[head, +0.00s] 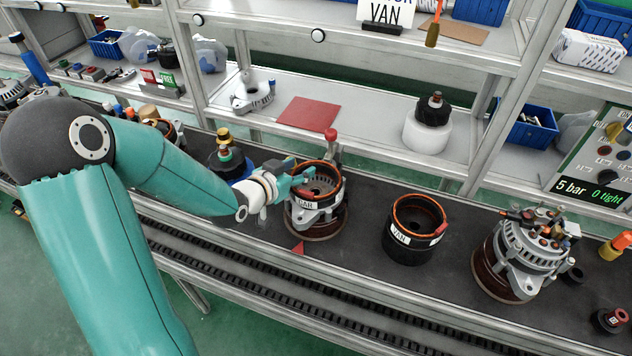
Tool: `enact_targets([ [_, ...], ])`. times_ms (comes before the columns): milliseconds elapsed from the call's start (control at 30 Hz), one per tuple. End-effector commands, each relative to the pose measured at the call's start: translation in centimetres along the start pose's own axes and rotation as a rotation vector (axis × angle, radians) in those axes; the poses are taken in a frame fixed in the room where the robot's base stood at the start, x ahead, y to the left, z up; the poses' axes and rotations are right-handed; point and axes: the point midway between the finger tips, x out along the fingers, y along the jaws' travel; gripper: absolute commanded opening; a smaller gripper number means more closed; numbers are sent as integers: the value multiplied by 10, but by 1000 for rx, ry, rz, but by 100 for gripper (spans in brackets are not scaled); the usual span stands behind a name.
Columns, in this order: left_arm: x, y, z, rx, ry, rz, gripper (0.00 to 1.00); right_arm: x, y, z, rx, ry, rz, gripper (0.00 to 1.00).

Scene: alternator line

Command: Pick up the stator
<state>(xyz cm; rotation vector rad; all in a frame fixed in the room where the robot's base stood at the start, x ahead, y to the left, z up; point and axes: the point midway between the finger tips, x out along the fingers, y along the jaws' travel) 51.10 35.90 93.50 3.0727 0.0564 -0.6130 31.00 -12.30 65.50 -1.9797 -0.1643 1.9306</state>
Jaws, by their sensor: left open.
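A ring-shaped stator labelled CAR (329,204), with a copper-coloured inner rim, sits on a grey metal housing on the dark conveyor in the middle of the head view. A second stator (408,250), a black cylinder with a copper-coloured rim and a VAN label, stands on the belt to its right. My left gripper (297,180) is open at the left rim of the CAR part, and its fingers hide some of that rim. I cannot tell whether they touch it. My right gripper is not in view.
An assembled alternator (527,249) stands right of the VAN stator. A red-topped post (331,143) rises just behind the CAR part. A shelf behind the conveyor holds a red mat (308,113) and a black-and-white stack (428,126). Belt between the two stators is clear.

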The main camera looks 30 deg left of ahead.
Motion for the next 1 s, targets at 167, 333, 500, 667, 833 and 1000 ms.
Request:
enact_targets([
  [167,0,0,0,1,1,0,47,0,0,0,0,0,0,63],
  [333,0,0,0,1,0,0,19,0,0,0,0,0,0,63],
  [500,0,0,0,0,-1,0,0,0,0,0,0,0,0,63],
  [667,0,0,1,0,-2,-1,0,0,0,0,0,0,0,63],
  [833,-1,-1,-2,-1,7,-3,0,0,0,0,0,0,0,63],
  [1000,-1,-2,-3,-1,6,-3,0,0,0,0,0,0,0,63],
])
